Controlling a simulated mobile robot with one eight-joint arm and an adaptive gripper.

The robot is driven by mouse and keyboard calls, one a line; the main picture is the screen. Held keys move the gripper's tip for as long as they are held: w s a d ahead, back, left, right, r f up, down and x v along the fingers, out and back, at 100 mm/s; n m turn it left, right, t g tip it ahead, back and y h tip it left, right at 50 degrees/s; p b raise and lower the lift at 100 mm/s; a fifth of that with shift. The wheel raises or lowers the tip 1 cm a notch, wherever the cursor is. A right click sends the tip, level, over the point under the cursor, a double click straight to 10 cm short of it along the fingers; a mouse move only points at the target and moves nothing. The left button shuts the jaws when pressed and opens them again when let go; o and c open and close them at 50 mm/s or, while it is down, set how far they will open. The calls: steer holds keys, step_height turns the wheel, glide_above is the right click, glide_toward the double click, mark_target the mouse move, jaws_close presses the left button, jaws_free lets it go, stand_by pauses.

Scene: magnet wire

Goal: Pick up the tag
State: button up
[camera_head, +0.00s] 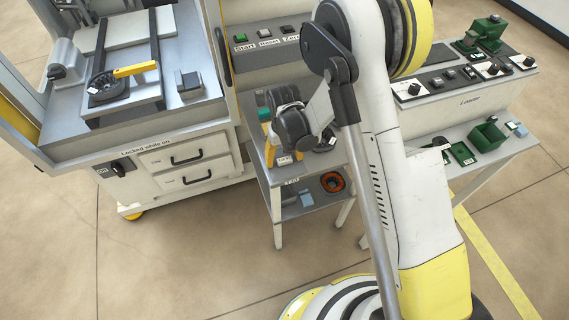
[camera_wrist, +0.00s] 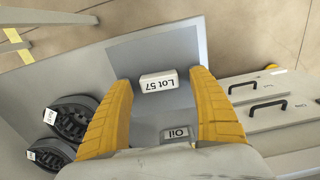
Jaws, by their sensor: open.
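The tag is a small pale block marked "Lot 57" (camera_wrist: 158,82). In the wrist view it lies on the grey shelf, between the tips of my gripper's yellow fingers, with visible gaps on both sides. My gripper (camera_wrist: 161,84) is open and empty around or above the tag; I cannot tell how high the fingertips are. In the head view my gripper (camera_head: 271,153) is over the small shelf stand's upper shelf, and I cannot clearly make out the tag there.
Dark labelled rings (camera_wrist: 70,116) lie to the left on the shelf. A drawer cabinet (camera_head: 190,163) stands close to the left of the stand. An orange ring (camera_head: 333,182) is on the lower shelf.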

mark_target(284, 158)
steer(key=c, duration=1)
steer(key=shift+o, duration=0.2)
steer(key=shift+r, duration=0.3)
step_height(284, 158, up, 4)
steer(key=shift+f+p, duration=0.15)
steer(key=shift+p, duration=1)
steer(key=s+d+r+m+p, duration=0.1)
steer(key=s+d+r, duration=0.1)
steer(key=d+r, duration=0.5)
steer(key=s+d+r+m+p, duration=0.1)
steer(key=s+d+r+p, duration=0.1)
steer(key=d+r, duration=0.6)
steer(key=shift+s+d+m, duration=0.25)
steer(key=shift+s+m, duration=0.15)
steer(key=shift+s, duration=0.15)
steer(key=shift+r, duration=0.1)
